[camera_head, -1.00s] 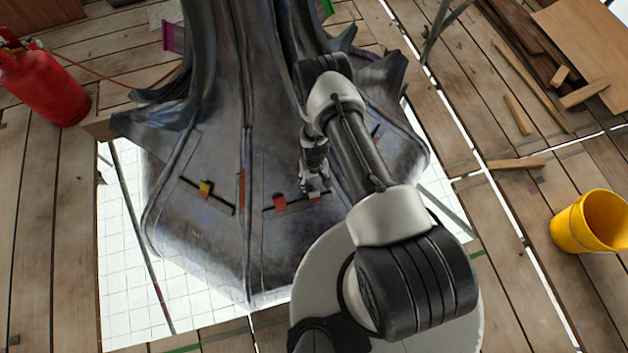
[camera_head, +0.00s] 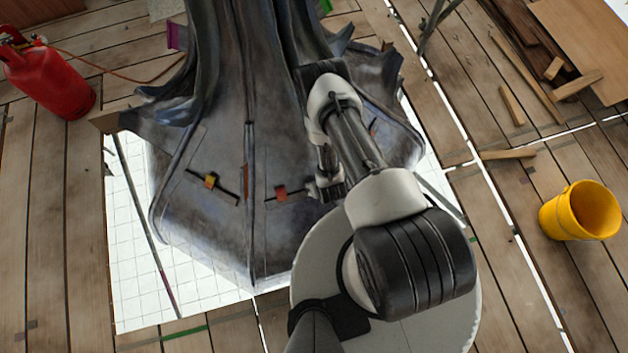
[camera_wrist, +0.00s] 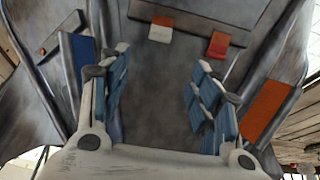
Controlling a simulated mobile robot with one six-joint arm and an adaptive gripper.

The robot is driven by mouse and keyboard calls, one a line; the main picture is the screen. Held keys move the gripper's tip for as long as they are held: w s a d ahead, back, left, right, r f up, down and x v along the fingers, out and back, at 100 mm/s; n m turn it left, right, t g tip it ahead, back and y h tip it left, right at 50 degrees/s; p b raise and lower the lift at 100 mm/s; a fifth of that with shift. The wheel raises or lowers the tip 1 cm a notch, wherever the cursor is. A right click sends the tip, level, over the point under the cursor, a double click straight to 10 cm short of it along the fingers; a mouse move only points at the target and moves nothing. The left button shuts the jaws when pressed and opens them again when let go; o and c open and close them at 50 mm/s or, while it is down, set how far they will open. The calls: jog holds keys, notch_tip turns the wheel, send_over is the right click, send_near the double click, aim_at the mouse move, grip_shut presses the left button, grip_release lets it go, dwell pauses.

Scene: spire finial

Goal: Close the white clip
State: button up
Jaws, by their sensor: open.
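The white clip (camera_wrist: 160,29), with an orange upper part, sits on a dark bar on the grey metal panel, at the top middle of the wrist view. In the head view it is hidden behind my arm and gripper. A red clip (camera_wrist: 217,45) sits on the same bar to its right; it also shows in the head view (camera_head: 281,193). My gripper (camera_wrist: 158,76) is open and empty, its blue-padded fingers on either side of bare panel. Both clips appear beyond the fingertips. In the head view my gripper (camera_head: 327,188) is at the bar's right end.
The spire (camera_head: 225,90) rises at the back, with a yellow clip (camera_head: 211,180) on its left panel. Loose boards (camera_head: 545,60) lie at the upper right.

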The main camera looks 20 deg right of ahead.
jog(key=b+x, duration=0.7)
jog(key=x, duration=1)
jog(key=shift+f, duration=0.1)
jog(key=shift+s, duration=0.1)
jog(key=shift+c, duration=0.5)
jog(key=c, duration=1)
jog(key=shift+w+g, duration=0.4)
jog(key=shift+g, duration=0.2)
jog(key=shift+w+f+g, duration=0.3)
jog(key=shift+w+g, duration=0.15)
jog(key=shift+g, duration=0.55)
jog(key=o, duration=1.1)
